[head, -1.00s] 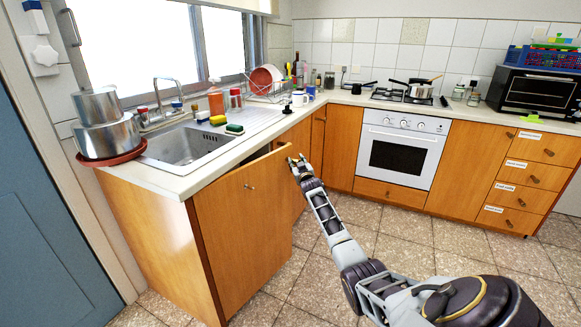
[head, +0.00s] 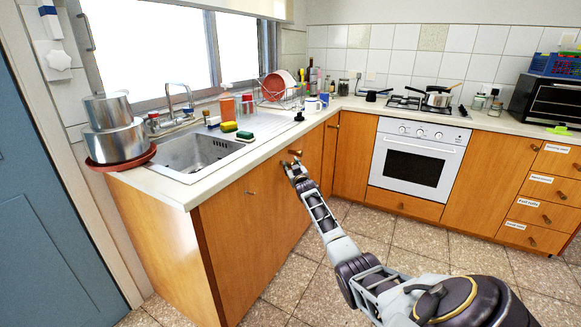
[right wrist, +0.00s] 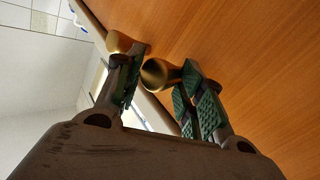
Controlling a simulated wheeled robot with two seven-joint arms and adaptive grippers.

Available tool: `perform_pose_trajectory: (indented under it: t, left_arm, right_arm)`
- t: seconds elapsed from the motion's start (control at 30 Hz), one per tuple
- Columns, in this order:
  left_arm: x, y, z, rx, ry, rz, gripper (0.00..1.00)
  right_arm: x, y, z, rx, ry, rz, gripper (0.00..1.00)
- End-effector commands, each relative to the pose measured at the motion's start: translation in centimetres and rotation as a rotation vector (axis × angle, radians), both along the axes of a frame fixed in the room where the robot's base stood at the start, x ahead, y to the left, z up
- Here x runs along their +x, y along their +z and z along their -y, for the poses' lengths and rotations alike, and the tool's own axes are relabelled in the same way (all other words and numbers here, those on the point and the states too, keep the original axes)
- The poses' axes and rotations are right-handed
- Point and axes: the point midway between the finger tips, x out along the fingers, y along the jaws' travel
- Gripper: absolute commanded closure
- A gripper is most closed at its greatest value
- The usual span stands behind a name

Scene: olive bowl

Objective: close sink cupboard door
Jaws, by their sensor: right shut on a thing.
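The sink cupboard door (head: 240,235) is a wood panel below the sink counter in the head view. It now lies flush, or nearly flush, with the cupboard front; any remaining gap is hidden by my gripper and too small to tell. My right gripper (head: 293,168) is at the upper right part of the door front, just below the counter edge. In the right wrist view its fingers (right wrist: 158,85) are on either side of a round brass knob (right wrist: 155,74), shut on it. A second brass knob (right wrist: 120,42) is just outside one finger. My left gripper is not in view.
The counter (head: 230,165) with the sink (head: 195,152) is just above my gripper. A steel pot stack (head: 112,130) stands at its left end. The oven (head: 415,165) is at the back right. The tiled floor (head: 375,225) in front is clear.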

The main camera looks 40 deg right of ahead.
Motion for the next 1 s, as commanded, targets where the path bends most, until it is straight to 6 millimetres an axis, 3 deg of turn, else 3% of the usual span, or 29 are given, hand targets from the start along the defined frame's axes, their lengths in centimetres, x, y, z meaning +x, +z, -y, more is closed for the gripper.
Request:
perform_pose_trajectory:
  t: [0.03,0.23,0.27,0.33,1.0]
  left_arm:
    - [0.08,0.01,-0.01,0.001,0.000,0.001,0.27]
    - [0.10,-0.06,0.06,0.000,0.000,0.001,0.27]
    - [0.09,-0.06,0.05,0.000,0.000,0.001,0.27]
    - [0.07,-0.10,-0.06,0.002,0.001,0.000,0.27]
    - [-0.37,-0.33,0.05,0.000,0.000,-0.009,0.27]
  right_arm:
    - [-0.49,-0.08,1.19,-0.001,-0.011,-0.009,1.00]
    - [-0.48,-0.12,1.22,0.001,-0.007,-0.009,1.00]
    - [-0.48,-0.13,1.23,0.001,-0.007,-0.009,0.59]
    - [-0.47,-0.14,1.20,0.000,-0.007,-0.009,0.50]
    - [-0.40,-0.59,0.78,0.002,-0.003,-0.015,0.50]
